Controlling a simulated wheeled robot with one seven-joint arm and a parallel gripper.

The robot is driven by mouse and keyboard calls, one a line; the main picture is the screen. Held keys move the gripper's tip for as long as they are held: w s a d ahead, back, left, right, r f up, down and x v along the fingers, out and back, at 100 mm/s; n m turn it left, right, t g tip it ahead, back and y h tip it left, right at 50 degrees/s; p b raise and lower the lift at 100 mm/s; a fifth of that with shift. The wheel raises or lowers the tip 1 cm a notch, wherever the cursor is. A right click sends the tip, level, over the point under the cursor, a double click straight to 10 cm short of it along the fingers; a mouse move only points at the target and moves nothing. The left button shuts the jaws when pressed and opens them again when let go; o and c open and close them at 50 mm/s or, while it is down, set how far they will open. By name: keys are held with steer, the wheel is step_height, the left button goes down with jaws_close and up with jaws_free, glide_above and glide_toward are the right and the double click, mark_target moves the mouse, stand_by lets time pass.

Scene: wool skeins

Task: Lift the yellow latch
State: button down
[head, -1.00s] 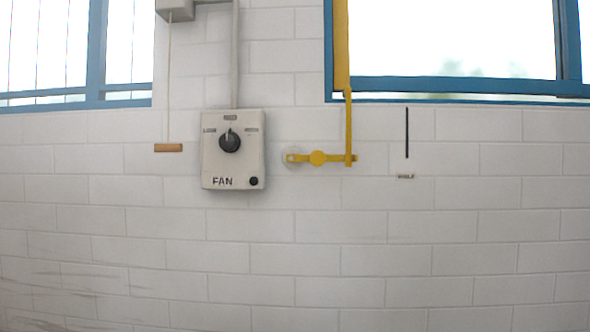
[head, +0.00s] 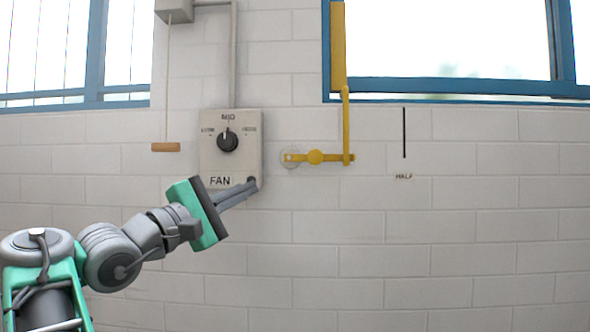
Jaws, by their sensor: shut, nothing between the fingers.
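The yellow latch (head: 316,157) is a flat bar with a round hub, lying level on the white wall. Its left end is over a pale round plate (head: 291,156). Its right end meets the lower end of a yellow vertical rod (head: 346,125), which runs up beside the window frame. My gripper (head: 254,184) is shut and empty. Its fingertips are at the lower right corner of the fan control box (head: 231,148), left of and below the latch.
The fan box has a black knob (head: 228,140) pointing up to MID. A wooden pull handle (head: 166,147) hangs on a cord to its left. A black line marked HALF (head: 404,133) is on the wall at right. The lower wall is bare.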

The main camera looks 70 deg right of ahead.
mark_target(315, 157)
steer(key=s+a+r+p+x, duration=0.1)
steer(key=s+p+x, duration=0.1)
steer(key=p+x, duration=0.9)
steer(key=shift+p+x, duration=0.35)
steer(key=shift+x, duration=0.45)
steer(key=shift+a+n+h, duration=0.1)
steer(key=shift+n+h, duration=0.2)
